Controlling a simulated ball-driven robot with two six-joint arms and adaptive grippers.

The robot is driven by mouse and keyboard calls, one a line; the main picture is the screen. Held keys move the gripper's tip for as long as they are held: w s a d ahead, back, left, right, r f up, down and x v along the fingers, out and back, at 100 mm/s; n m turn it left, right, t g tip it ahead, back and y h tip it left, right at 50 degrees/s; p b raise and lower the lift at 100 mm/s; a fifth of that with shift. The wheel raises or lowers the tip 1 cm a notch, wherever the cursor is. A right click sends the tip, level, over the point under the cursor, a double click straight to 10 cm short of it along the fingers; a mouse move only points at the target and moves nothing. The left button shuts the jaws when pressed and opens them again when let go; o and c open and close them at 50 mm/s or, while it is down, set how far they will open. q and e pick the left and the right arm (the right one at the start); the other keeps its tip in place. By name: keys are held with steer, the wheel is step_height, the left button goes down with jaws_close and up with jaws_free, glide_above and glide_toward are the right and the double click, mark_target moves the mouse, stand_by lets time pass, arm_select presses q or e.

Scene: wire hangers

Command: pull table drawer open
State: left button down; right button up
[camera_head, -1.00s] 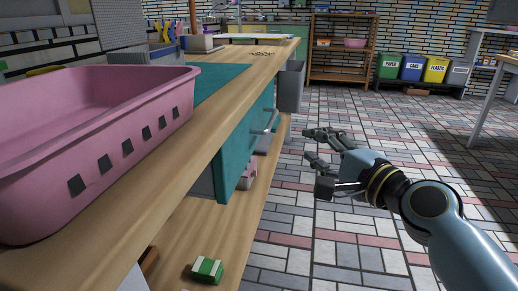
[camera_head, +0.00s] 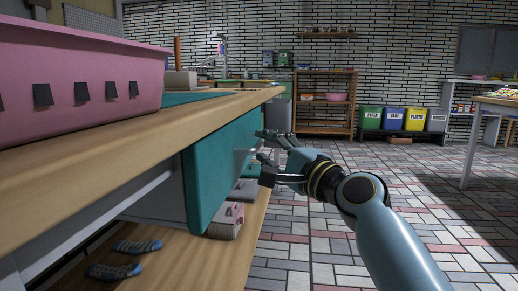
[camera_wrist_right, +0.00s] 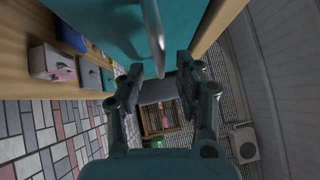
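The teal drawer (camera_head: 215,165) sits under the wooden tabletop; it also shows in the right wrist view (camera_wrist_right: 105,22). Its pale metal bar handle (camera_head: 243,152) is partly hidden by my right gripper (camera_head: 264,147). In the right wrist view the handle (camera_wrist_right: 154,36) runs down toward the space between the two fingers of the gripper (camera_wrist_right: 160,82). The fingers are apart, with gaps showing on both sides of the bar. Whether a finger touches the handle cannot be told. My left gripper is not in view.
A pink tub (camera_head: 85,70) stands on the wooden tabletop (camera_head: 95,140). The lower shelf (camera_head: 190,262) holds blue socks (camera_head: 115,270) and a pink-and-grey item (camera_head: 227,220). The tiled floor (camera_head: 400,200) to the right is clear. Bins (camera_head: 393,119) stand far back.

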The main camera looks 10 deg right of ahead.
mark_target(259, 141)
steer(key=shift+b+x, duration=0.35)
steer(key=shift+x, duration=1.35)
steer(key=shift+c, duration=0.2)
steer(key=shift+f, duration=0.1)
jaws_close()
